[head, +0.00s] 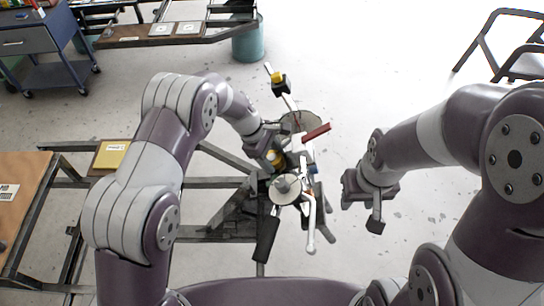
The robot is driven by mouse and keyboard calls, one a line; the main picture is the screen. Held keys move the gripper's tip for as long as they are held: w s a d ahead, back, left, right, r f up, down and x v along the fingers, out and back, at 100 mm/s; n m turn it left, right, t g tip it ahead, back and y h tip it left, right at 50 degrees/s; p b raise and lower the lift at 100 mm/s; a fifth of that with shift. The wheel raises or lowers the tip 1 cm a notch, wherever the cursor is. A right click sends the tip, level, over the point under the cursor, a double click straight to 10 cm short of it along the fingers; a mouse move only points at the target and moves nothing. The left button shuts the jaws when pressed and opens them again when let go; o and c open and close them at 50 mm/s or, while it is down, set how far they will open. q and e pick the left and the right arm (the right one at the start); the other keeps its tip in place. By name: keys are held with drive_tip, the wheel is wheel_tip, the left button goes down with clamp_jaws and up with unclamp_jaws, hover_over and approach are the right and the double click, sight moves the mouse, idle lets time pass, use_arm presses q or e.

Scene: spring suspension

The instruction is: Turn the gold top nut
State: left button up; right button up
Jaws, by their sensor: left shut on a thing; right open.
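The spring suspension assembly (285,185) stands on a dark metal stand in the middle of the head view. A small gold part (277,158), which looks like the gold top nut, shows on it right at my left gripper (272,152). My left gripper reaches in from the upper left and is shut on this gold part; its fingertips are small and partly hidden by the assembly. My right gripper (362,206) is open and empty, right of the assembly and apart from it, with its fingers pointing down.
A red handle (316,133) and a yellow-tipped lever (277,78) stick out of the assembly. Dark frame bars run left to a wooden bench (22,190) and a yellow panel (111,155). A blue cart (45,55) stands far left.

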use_arm(q)
drive_tip(key=m+b, duration=0.3)
drive_tip(key=shift+f, duration=0.2)
drive_tip(key=m+b, duration=0.3)
drive_tip(key=m, duration=0.2)
drive_tip(key=shift+s+a+b, duration=0.1)
drive_tip(key=shift+b, duration=0.25)
drive_tip(key=m+b, duration=0.3)
drive_tip(key=m, duration=0.1)
drive_tip(key=m+b, duration=0.3)
drive_tip(key=m, duration=0.1)
drive_tip(key=shift+a, duration=0.15)
drive_tip(key=shift+m+b, duration=0.4)
drive_tip(key=shift+m, duration=2)
